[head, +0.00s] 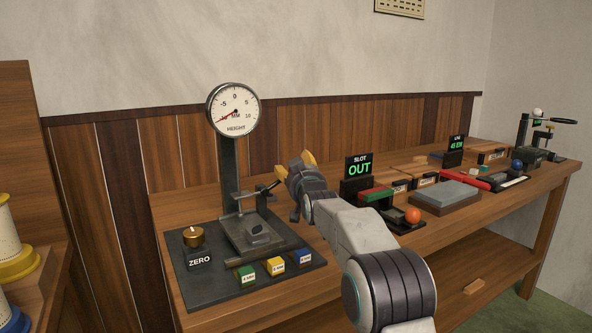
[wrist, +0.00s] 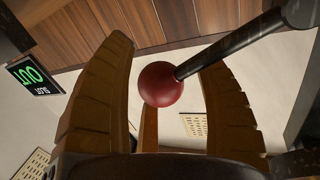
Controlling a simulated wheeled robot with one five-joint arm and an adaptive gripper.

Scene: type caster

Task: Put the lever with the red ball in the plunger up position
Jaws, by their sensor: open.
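The height gauge has a round white dial (head: 234,110) on a dark post, standing on a dark base plate at the table's left end. A dark lever (head: 265,188) sticks out from the post toward my gripper (head: 295,166). In the wrist view the lever's dark rod (wrist: 232,45) comes in from the upper right and ends in the red ball (wrist: 160,84). My gripper (wrist: 168,58) is open, with its yellow fingers on both sides of the ball. Gaps show beside the ball, so the fingers look apart from it. The ball is hidden in the head view.
Yellow, green and blue blocks (head: 277,265), a brass knob (head: 193,237) and a small dark piece (head: 258,233) are on the gauge's base. Right of my gripper stand a display reading OUT (head: 359,169), an orange ball (head: 412,215) and a grey stone block (head: 445,195).

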